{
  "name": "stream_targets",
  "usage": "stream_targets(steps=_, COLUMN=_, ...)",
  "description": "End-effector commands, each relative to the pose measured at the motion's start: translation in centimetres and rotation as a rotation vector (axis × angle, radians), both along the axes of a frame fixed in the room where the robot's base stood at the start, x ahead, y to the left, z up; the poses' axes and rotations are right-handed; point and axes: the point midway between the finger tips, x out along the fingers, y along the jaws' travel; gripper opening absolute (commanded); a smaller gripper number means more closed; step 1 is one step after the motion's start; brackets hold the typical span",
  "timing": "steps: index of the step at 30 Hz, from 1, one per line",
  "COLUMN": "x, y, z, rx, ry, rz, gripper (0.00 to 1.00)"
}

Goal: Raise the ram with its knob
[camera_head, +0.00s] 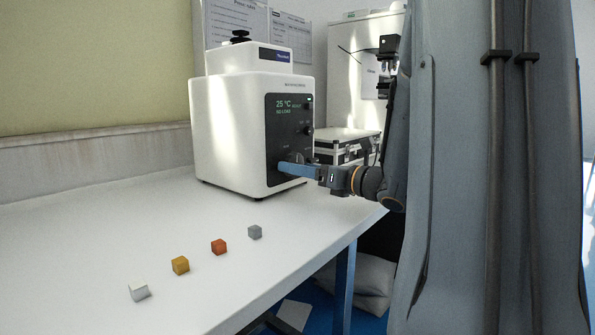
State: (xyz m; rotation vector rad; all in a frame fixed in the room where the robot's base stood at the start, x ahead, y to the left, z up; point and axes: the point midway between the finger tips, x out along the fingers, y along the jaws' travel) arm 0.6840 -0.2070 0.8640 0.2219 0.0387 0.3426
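The white tester (230,130) stands at the back of the white table. Its dark front panel (282,120) has a lit display reading 25 °C and small dark knobs (308,131) along its right edge. A black stepped piece (240,37) sits on top of the tester. My gripper (284,165) reaches in from the right, with its blue fingers at the lower part of the panel. A rounded grey part shows just above the fingertips. I cannot tell whether the fingers touch or hold a knob. The ram cannot be made out.
A silver-edged case (345,142) and a white cabinet (352,80) stand behind my arm. The left tabletop is clear.

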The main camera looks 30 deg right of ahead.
Motion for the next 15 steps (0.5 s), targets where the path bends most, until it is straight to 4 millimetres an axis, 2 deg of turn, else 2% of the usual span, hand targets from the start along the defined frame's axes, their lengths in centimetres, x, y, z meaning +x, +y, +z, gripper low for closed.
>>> stream_targets(steps=4, x=0.88, y=0.46, z=0.00, rx=0.000, ry=0.000, rz=0.003, gripper=0.70)
stream_targets(steps=12, x=1.03, y=0.63, z=0.04, rx=0.000, ry=0.000, rz=0.004, gripper=0.70)
stream_targets(steps=15, x=1.02, y=0.63, z=0.03, rx=0.000, ry=0.000, rz=0.004, gripper=0.54)
